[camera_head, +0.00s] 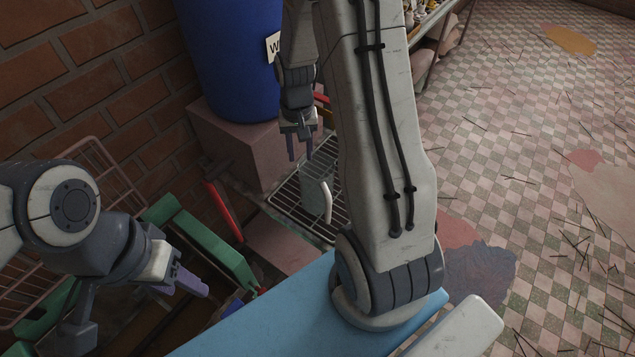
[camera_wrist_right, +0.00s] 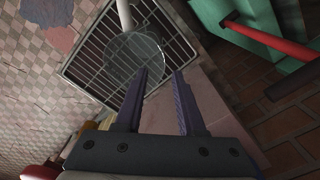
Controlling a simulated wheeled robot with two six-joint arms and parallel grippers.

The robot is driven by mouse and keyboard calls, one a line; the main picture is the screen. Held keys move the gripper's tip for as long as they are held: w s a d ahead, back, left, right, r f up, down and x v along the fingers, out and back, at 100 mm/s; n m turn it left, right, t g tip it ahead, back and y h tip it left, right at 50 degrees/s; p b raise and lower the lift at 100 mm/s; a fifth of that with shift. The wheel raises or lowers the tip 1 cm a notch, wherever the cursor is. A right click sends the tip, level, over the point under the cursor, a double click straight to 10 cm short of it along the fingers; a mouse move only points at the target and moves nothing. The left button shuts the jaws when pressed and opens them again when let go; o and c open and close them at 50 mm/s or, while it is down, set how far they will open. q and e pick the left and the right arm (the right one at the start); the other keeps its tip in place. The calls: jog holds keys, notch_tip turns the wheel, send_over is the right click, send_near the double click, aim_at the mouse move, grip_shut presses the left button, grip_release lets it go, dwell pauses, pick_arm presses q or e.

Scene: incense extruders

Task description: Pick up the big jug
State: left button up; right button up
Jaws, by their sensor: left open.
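The big jug is a clear glass jug (camera_head: 313,190) with a pale handle (camera_head: 327,202), upright on a dark wire rack (camera_head: 283,198). In the right wrist view, the jug (camera_wrist_right: 133,55) is seen from above, with its handle (camera_wrist_right: 124,15) pointing to the top edge. My right gripper (camera_head: 300,150) is open and empty, above and behind the jug, and apart from it. In the right wrist view, its purple fingertips (camera_wrist_right: 161,74) are spread just below the jug's rim in the picture. My left gripper (camera_head: 200,288) is open and empty at the lower left, away from the jug.
A blue barrel (camera_head: 235,60) stands on a pinkish block (camera_head: 235,145) behind the rack. Green frames (camera_head: 200,240) and a red bar (camera_head: 223,210) lie left of the rack. A brick wall (camera_head: 90,80) closes the left. Checkered floor (camera_head: 520,150) lies open at right.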

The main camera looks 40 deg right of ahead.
aim_at(301, 165)
notch_tip(301, 165, down, 4)
jog(key=shift+s+r, duration=0.1)
jog(key=shift+r, duration=0.1)
jog(key=shift+a+f+p, duration=0.15)
jog(key=shift+f+p, duration=0.3)
jog(key=shift+p, duration=0.1)
jog(key=shift+a+f+p, duration=0.1)
jog(key=shift+f+p, duration=0.75)
jog(key=shift+f, duration=1.4)
grip_shut()
